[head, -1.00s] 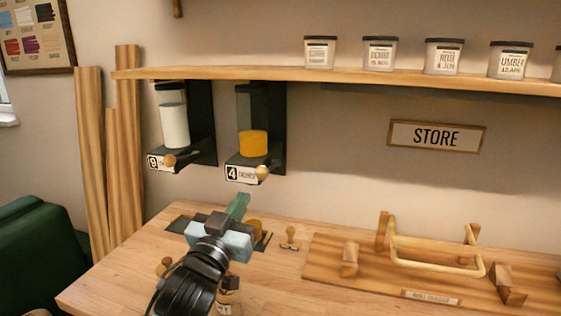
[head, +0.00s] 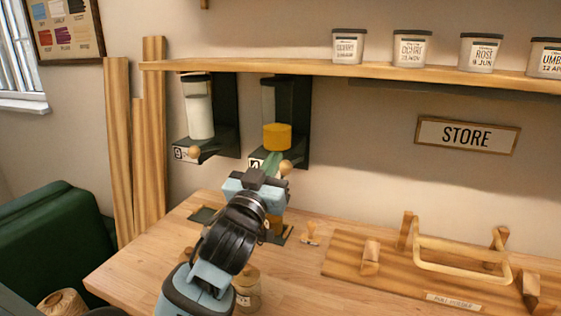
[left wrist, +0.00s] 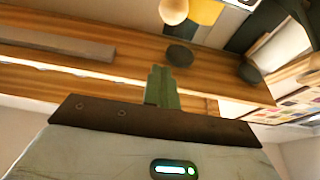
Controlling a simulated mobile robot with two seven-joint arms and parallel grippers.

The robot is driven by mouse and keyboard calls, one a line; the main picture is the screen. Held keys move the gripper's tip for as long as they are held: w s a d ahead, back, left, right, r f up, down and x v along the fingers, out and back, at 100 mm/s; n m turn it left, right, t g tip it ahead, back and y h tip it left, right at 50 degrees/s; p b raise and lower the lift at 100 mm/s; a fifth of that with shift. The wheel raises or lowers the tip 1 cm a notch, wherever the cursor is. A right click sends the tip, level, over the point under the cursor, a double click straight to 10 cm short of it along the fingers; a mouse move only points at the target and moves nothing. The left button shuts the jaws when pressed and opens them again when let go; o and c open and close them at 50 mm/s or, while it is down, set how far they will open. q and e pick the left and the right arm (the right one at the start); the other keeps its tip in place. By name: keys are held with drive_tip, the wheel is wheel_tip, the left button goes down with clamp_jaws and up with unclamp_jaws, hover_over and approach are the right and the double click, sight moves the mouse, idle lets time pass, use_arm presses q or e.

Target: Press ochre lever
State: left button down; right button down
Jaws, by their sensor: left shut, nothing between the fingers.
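The ochre dispenser (head: 277,137) is a clear tube with orange-yellow powder in its lower part, mounted on a dark wall bracket under the shelf. Its lever ends in a round wooden knob (head: 285,167), which also shows at the top of the left wrist view (left wrist: 173,11). My left gripper (head: 271,163) is shut and empty, its green fingers pointing up just left of the knob in the head view. In the left wrist view the closed fingers (left wrist: 161,86) appear below the knob, with a visible gap in the picture. The gripper partly covers the dispenser's label. My right gripper is out of view.
A white-powder dispenser (head: 200,117) with its own knob (head: 194,150) hangs to the left. A wooden shelf (head: 350,75) with several jars runs above. Below, the table (head: 150,262) holds a small jar (head: 247,289), a wooden stamp (head: 310,234) and a board with a handle frame (head: 460,265).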

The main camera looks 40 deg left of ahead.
use_arm(q)
drive_tip(key=x, duration=0.6)
wheel_tip(320, 180, down, 4)
drive_tip(key=shift+f, duration=0.1)
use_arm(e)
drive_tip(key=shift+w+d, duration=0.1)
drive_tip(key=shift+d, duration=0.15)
use_arm(q)
drive_tip(key=shift+s, duration=0.1)
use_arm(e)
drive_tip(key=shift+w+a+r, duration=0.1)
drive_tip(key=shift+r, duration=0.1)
use_arm(q)
drive_tip(key=shift+d, duration=0.15)
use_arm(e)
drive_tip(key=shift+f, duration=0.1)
